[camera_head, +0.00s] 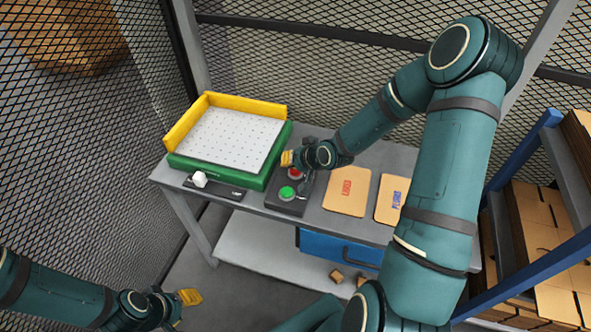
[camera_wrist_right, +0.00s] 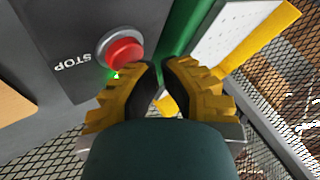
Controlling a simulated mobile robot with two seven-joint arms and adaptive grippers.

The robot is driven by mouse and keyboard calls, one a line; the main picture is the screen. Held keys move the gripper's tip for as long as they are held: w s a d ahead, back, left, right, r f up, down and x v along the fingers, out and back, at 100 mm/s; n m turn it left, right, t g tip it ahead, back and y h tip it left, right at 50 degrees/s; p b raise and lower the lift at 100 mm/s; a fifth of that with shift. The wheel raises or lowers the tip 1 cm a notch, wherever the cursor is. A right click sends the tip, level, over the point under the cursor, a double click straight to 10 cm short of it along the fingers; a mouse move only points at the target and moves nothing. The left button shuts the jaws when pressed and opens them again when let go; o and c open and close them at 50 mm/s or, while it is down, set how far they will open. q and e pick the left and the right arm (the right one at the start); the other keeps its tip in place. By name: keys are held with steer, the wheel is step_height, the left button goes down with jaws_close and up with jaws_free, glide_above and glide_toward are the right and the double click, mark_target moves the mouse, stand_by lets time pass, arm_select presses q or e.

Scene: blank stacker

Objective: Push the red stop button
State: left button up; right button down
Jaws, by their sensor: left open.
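The red stop button (camera_head: 295,172) sits on a dark control box (camera_head: 287,206) on the table, behind a green button (camera_head: 287,192). In the right wrist view the red button (camera_wrist_right: 123,52) stands in a grey ring, with the word STOP beside it. My right gripper (camera_head: 287,158) is just behind the button in the head view. In the wrist view its yellow fingertips (camera_wrist_right: 163,66) lie right of the button, close together with a narrow gap and nothing between them. Contact with the button cannot be made out. My left gripper (camera_head: 190,298) is open, low at the left, away from the table.
A green tray (camera_head: 222,178) with a white dotted plate and yellow walls stands left of the box. A dark strip with a white knob (camera_head: 199,179) lies before it. Two tan cards (camera_head: 347,191) lie to the right. Mesh fencing surrounds the area; a blue-framed shelf (camera_head: 535,262) stands right.

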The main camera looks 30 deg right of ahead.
mark_target(292, 170)
steer(key=shift+f+b, duration=0.4)
steer(key=shift+f, duration=0.1)
stand_by(0.5)
stand_by(0.3)
steer(key=shift+r+p, duration=0.75)
steer(key=shift+r, duration=0.15)
step_height(292, 170, up, 5)
steer(key=p, duration=0.4)
steer(key=shift+r, duration=0.1)
stand_by(0.6)
